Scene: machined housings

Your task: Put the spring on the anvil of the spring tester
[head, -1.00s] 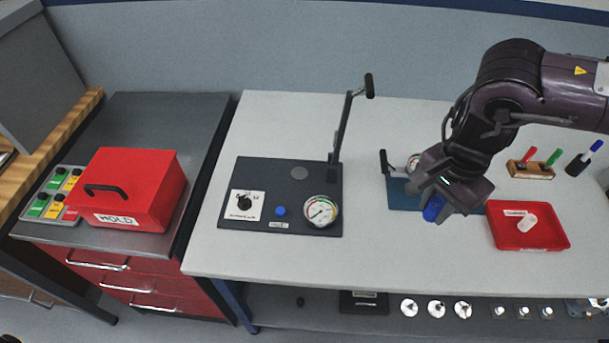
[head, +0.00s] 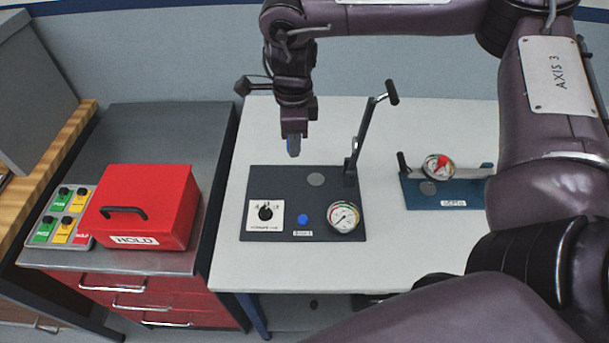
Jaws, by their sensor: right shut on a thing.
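My right gripper (head: 293,143) hangs pointing down behind the left part of the dark spring tester (head: 262,178). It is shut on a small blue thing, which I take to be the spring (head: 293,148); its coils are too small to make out. It is held above the table, apart from the tester. The tester has a round grey disc, which looks like the anvil (head: 315,180), bare on its plate. The disc lies to the right of and nearer than the gripper. My left gripper is not in view.
The tester carries a raised lever (head: 368,132), a gauge (head: 344,217), a blue button (head: 303,219) and a dial plate (head: 265,215). A teal gauge stand (head: 420,198) is to the right. A red box (head: 150,205) sits on the left cabinet. The front table strip is clear.

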